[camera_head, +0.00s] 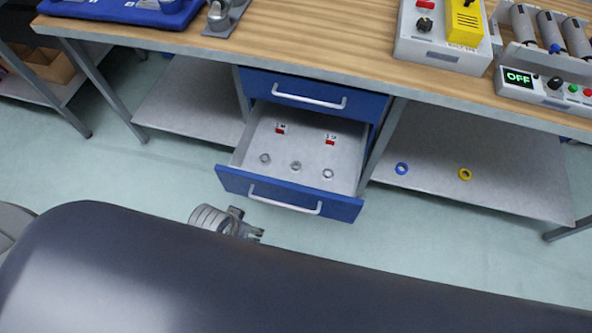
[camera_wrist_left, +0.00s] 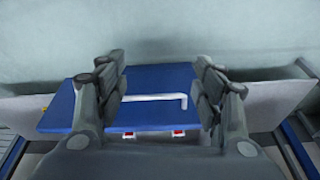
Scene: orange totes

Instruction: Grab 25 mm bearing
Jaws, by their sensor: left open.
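Three small grey rings, which look like bearings, lie in the open drawer in the head view: a left one (camera_head: 265,158), a middle one (camera_head: 295,166) and a right one (camera_head: 328,174). I cannot tell which is the 25 mm one. Two small red and white markers (camera_head: 281,128) (camera_head: 330,141) are behind them. My left gripper (camera_head: 260,235) is open and empty, in front of the drawer's blue front (camera_head: 228,182). The left wrist view shows its spread fingers (camera_wrist_left: 162,88) with a blue panel and pale handle (camera_wrist_left: 155,97) between them. My right gripper is not in view.
The closed upper drawer (camera_head: 290,92) sits under the wooden worktop (camera_head: 310,45). A blue ring (camera_head: 402,168) and a yellow ring (camera_head: 465,174) lie on the lower shelf (camera_head: 520,185) at right. Control boxes (camera_head: 440,45) stand on the worktop. Floor is clear to the drawer's left.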

